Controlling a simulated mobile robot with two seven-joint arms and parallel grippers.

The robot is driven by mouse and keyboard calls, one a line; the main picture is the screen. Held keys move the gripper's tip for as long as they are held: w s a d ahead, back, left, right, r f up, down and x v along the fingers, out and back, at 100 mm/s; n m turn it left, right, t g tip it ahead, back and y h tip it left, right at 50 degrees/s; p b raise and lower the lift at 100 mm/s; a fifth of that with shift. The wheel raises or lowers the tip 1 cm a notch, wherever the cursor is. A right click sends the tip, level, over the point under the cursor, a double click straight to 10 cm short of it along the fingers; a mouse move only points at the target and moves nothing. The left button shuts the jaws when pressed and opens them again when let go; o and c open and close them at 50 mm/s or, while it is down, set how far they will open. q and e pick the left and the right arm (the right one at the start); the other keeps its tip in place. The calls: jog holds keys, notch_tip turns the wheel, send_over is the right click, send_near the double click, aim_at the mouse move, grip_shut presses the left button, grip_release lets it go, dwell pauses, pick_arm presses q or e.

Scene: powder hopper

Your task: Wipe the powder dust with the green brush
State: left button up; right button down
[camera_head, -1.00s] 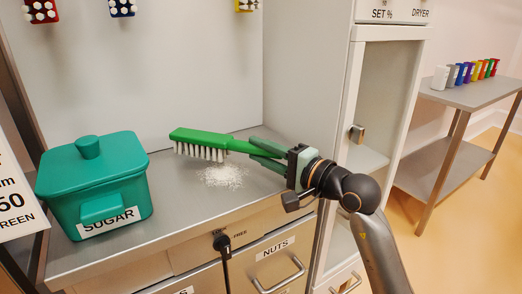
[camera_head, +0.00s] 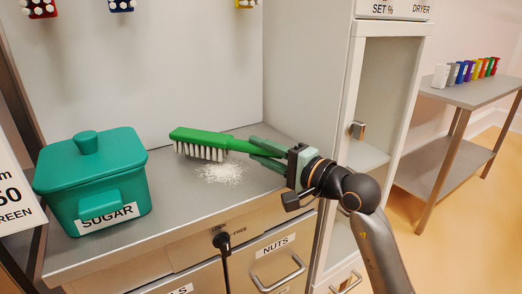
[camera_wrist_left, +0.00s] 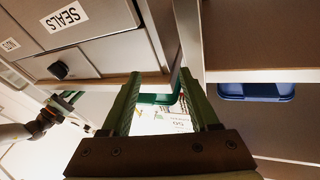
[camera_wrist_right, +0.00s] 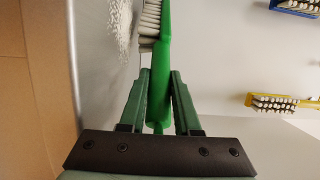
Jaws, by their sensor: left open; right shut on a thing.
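The green brush (camera_head: 208,139) with white bristles is held level by its handle in my right gripper (camera_head: 268,147), just above the counter. The white powder dust (camera_head: 222,173) lies on the grey counter in front of and below the brush head. In the right wrist view the fingers (camera_wrist_right: 160,100) are shut on the brush handle (camera_wrist_right: 160,95), and powder (camera_wrist_right: 122,25) shows beside the bristles. A gap between bristles and counter cannot be judged exactly. My left gripper (camera_wrist_left: 160,92) shows only in its wrist view, open and empty, near the cabinet fronts.
A green lidded SUGAR box (camera_head: 92,185) stands on the counter's left. A drawer labelled NUTS (camera_head: 275,248) and a LOCK/FREE knob (camera_head: 222,241) are below the counter edge. A dryer cabinet (camera_head: 385,130) stands right. Other brushes (camera_head: 122,5) hang on the back wall.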

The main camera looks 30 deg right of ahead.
jog(key=shift+f+b, duration=0.75)
jog(key=shift+f, duration=0.05)
